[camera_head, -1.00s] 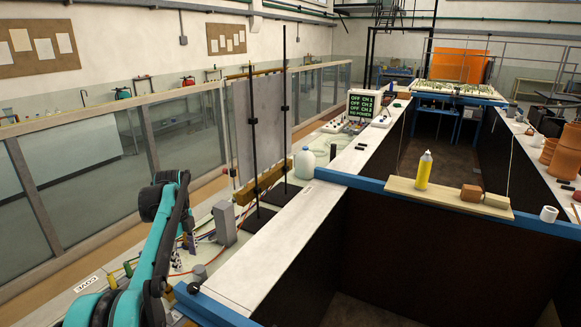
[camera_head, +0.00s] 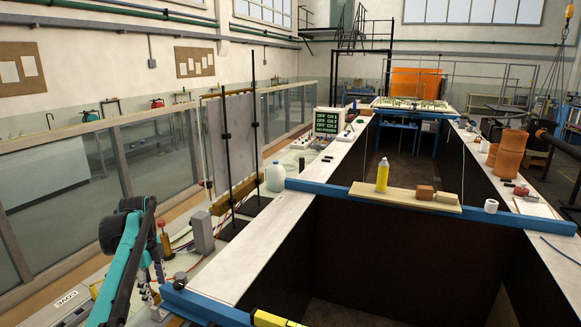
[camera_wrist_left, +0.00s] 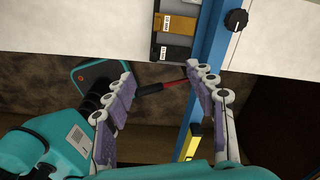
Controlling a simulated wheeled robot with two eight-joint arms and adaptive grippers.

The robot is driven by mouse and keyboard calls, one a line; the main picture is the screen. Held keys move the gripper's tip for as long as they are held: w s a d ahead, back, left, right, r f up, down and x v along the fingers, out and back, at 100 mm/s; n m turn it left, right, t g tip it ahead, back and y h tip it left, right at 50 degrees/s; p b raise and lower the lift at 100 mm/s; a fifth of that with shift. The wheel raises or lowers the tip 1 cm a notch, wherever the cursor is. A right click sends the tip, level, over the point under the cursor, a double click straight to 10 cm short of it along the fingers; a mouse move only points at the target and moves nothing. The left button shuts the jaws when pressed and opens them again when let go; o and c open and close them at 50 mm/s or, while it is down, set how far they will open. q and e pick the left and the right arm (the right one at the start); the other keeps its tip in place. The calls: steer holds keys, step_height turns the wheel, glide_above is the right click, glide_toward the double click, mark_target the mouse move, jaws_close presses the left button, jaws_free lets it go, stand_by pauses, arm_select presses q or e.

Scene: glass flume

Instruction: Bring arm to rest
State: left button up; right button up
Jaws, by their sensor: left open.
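My left arm comes in at the lower left in the head view, a teal arm bent at a dark elbow joint. My left gripper (camera_head: 150,288) is small and partly hidden there, over the bench beside the flume. In the left wrist view, my left gripper (camera_wrist_left: 160,72) has its two purple-padded fingers spread wide apart. Nothing is held between them. A thin red and black tool (camera_wrist_left: 162,88) shows beyond the gap, and I cannot tell how far below it lies. My right gripper is out of view.
A blue beam (camera_head: 205,305) with a yellow object (camera_head: 272,319) lies near the bottom. A wooden board (camera_head: 405,198) carries a yellow bottle (camera_head: 382,174) and blocks. The flume interior is open.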

arm_select(q)
steer(key=s+d+f+n+t+b, duration=0.2)
steer(key=s+d+f+n+b, duration=0.2)
steer(key=s+d+n, duration=0.35)
steer(key=s+d+f+n+t+b, duration=0.3)
steer(key=s+d+n+b, duration=0.2)
steer(key=s+d, duration=0.5)
steer(key=s+d+f+n+t+b, duration=0.1)
steer(key=s+d+f+n+b, duration=0.1)
steer(key=s+f+n, duration=0.4)
steer(key=s+f, duration=0.4)
steer(key=shift+s+d+f+t+b, duration=0.15)
steer(key=shift+d+f+t+b, duration=0.15)
steer(key=shift+t+b, duration=0.1)
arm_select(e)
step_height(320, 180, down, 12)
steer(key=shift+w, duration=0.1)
